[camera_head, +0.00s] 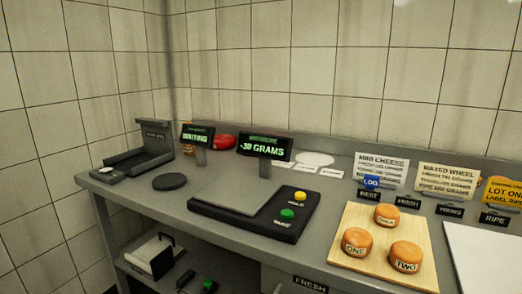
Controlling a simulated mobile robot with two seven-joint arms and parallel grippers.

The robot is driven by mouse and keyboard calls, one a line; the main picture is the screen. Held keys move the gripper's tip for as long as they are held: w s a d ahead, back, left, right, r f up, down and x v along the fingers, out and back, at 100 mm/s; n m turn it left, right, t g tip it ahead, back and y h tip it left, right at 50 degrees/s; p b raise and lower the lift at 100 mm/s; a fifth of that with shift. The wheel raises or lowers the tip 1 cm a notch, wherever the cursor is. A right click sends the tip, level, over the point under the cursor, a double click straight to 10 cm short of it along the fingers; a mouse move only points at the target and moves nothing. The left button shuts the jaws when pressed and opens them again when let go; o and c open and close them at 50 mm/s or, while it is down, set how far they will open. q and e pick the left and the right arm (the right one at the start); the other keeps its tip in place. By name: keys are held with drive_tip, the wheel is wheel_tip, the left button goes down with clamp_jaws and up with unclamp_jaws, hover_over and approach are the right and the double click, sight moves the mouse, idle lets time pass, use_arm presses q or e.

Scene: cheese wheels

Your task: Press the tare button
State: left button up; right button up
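A scale (225,221) with a black base and a flat grey plate stands on the grey counter. A green button (287,213) is on its right part, with a small white label below it that seems to read TARE. A yellow button (300,196) sits just behind the green one, with its own small label. The scale's display (264,147) stands behind it and shows a negative number of grams in green. Nothing is visible on the plate. Neither of my grippers is in view.
A wooden board (360,271) with three orange cheese wheels, two marked ONE and TWO, is right of the scale. Signs and small black labels stand behind it. A black disc (170,182) and a dark stand (152,145) are to the left. Items sit on the lower shelf.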

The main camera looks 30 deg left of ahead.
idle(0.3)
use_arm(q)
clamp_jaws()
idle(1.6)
